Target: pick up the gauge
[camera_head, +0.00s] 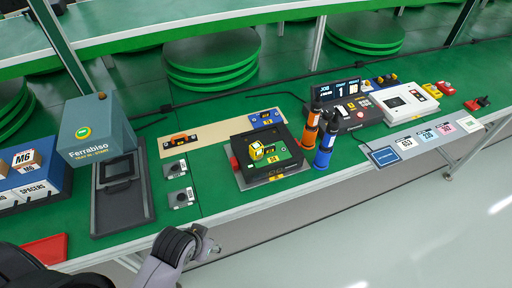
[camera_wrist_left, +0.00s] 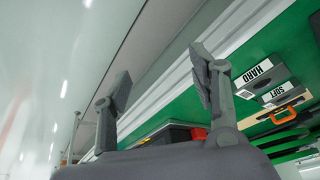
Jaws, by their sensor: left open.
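No thing in view is plainly marked as the gauge. A small orange-and-black tool (camera_head: 180,140) and a blue block (camera_head: 266,119) lie on a pale wooden board (camera_head: 220,132); either might be it. The orange tool also shows in the left wrist view (camera_wrist_left: 285,115). A yellow part (camera_head: 257,151) sits on the black square turntable fixture (camera_head: 240,148). My left gripper (camera_head: 206,243) is at the table's front edge, apart from these things. In the left wrist view its fingers (camera_wrist_left: 160,78) are spread with nothing between them. My right gripper is not in view.
Two small grey blocks (camera_head: 178,183) marked HARD and SOFT (camera_wrist_left: 272,94) lie in front of the board. A Ferrabiso box (camera_head: 95,130) stands left; orange and blue bottles (camera_head: 325,146) stand right of the fixture. A red tray (camera_head: 45,250) lies front left.

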